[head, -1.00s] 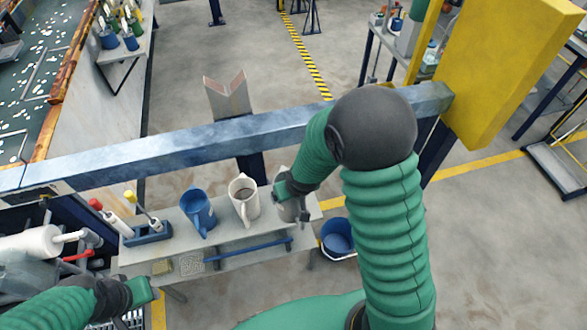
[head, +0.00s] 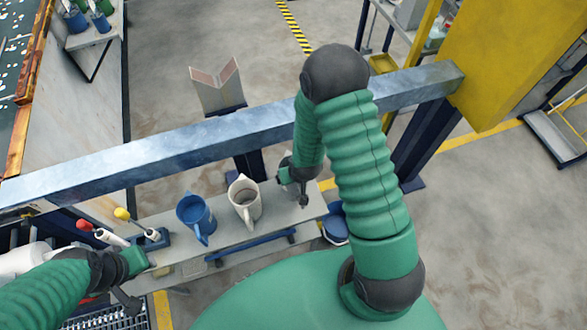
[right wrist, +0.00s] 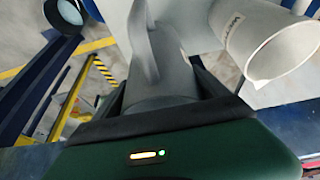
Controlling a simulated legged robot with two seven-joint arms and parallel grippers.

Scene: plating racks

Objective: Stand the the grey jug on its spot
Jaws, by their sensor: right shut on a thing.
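The grey jug (right wrist: 172,65) is between the fingers of my right gripper (right wrist: 160,100) in the right wrist view, its handle facing the camera. My right gripper (head: 297,187) is shut on it at the right end of the grey shelf (head: 272,222). In the head view my gripper hides most of the jug, and I cannot tell whether its base touches the shelf. No marked spot can be made out. My left gripper (head: 134,280) is over the shelf's left end, and its jaws are unclear.
A cream jug (head: 243,207) stands left of my right gripper; it also shows close by in the right wrist view (right wrist: 268,45). A blue jug (head: 196,218) stands further left. A steel beam (head: 190,137) runs behind the shelf. A blue bucket (head: 336,228) is beyond its right end.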

